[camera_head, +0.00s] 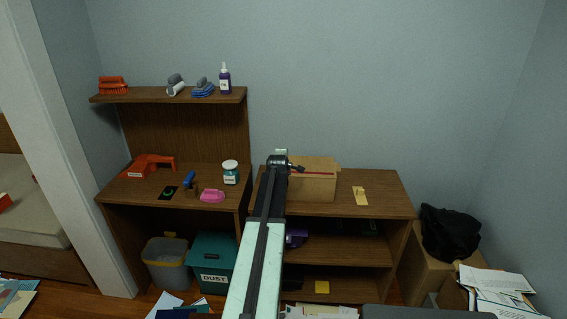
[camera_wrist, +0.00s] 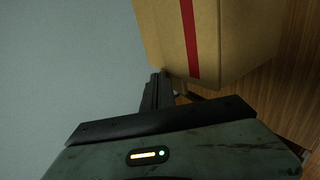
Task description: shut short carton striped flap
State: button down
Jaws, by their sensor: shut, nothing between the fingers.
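A short brown cardboard carton (camera_head: 318,188) stands on the right wooden desk, partly hidden behind my arm. A red stripe (camera_head: 312,174) runs across it near its upper front edge. In the wrist view, the carton (camera_wrist: 240,45) fills the upper right, and its red stripe (camera_wrist: 189,35) runs down a face. I cannot tell how far the striped flap stands open. My gripper (camera_head: 298,168) is at the carton's left upper side. In the wrist view, my gripper (camera_wrist: 158,84) is shut and empty, its tips close beside the carton's edge; contact is unclear.
A yellow tag-like piece (camera_head: 360,196) lies on the desk right of the carton. A black bag (camera_head: 450,232) sits at far right. The desk's right end is clear.

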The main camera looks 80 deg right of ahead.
jog(key=shift+r+p, duration=0.8)
jog(key=shift+r, duration=0.05)
jog(key=shift+r, duration=0.1)
